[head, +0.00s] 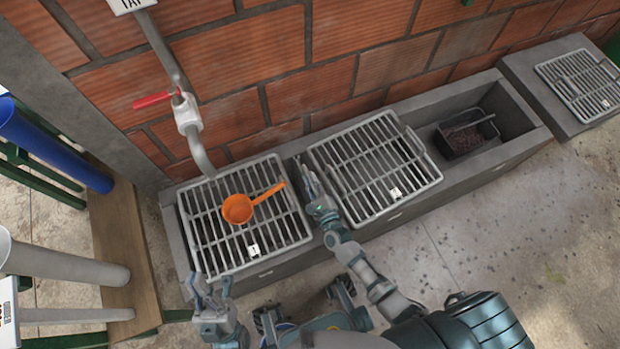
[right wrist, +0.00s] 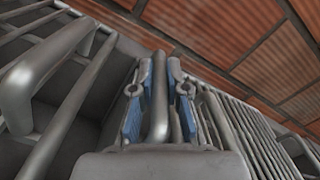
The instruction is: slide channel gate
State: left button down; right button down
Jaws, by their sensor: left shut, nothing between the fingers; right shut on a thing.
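I cannot tell for certain which part is the channel gate. My right gripper (head: 308,180) is at the left edge of the middle grate, beside the gap between the left and middle grates. In the right wrist view its blue-padded fingers (right wrist: 159,100) are shut on a grey metal bar (right wrist: 159,75), seemingly part of the middle grate's edge. My left gripper (head: 209,288) is shut and empty near the left grate's front corner.
An orange scoop (head: 238,209) lies on the left grate. A pipe with a red-handled valve (head: 186,112) stands above it by the brick wall. A dark container (head: 464,138) sits in the open channel section. The far right grate (head: 580,85) lies beyond.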

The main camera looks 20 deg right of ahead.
jog(key=shift+s+f, duration=0.15)
jog(key=shift+f, duration=0.3)
jog(key=c, duration=1.4)
grip_release()
jog(key=shift+o, duration=1.1)
jog(key=shift+r, duration=0.1)
jog(key=shift+s, duration=0.15)
jog(key=s, duration=1.1)
jog(key=shift+s+d, duration=0.2)
jog(key=shift+s, duration=0.05)
